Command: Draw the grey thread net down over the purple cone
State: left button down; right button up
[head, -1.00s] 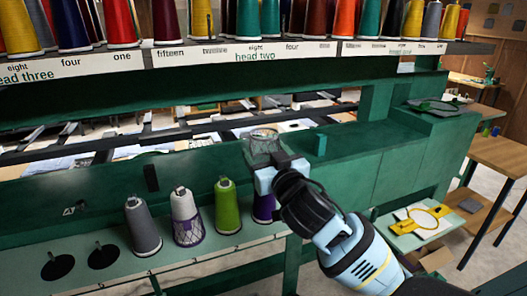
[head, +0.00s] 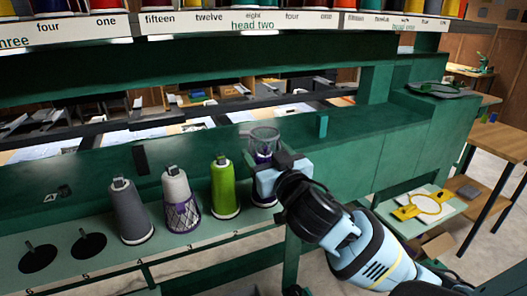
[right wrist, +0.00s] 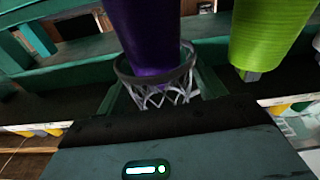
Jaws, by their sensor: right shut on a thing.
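The purple cone (head: 264,198) stands at the right end of the row of cones, partly hidden behind my right gripper (head: 270,167). The gripper is shut on the grey thread net (head: 264,137), which sits at the cone's top. Purple shows through the mesh in the head view. In the right wrist view, the net's dark ring (right wrist: 122,71) goes around the purple cone (right wrist: 150,28) near its narrow end, and pale mesh hangs about the tip. Most of the cone's body is outside the ring. My left gripper is not in view.
A green cone (head: 224,188) stands close to the left of the purple one. Further left are a white cone in a purple net (head: 181,200) and a grey cone (head: 130,212). Two empty dark holders (head: 88,246) follow. A green beam (head: 350,150) runs behind.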

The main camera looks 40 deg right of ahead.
notch_tip(320, 180, down, 3)
jog(key=shift+f+b, duration=0.2)
jog(key=shift+b, duration=1)
jog(key=shift+f+b, duration=1)
jog(key=shift+f, duration=0.75)
jog(key=shift+f+b, duration=0.85)
jog(key=shift+f, duration=0.4)
jog(key=shift+f, duration=0.3)
jog(key=o, duration=1)
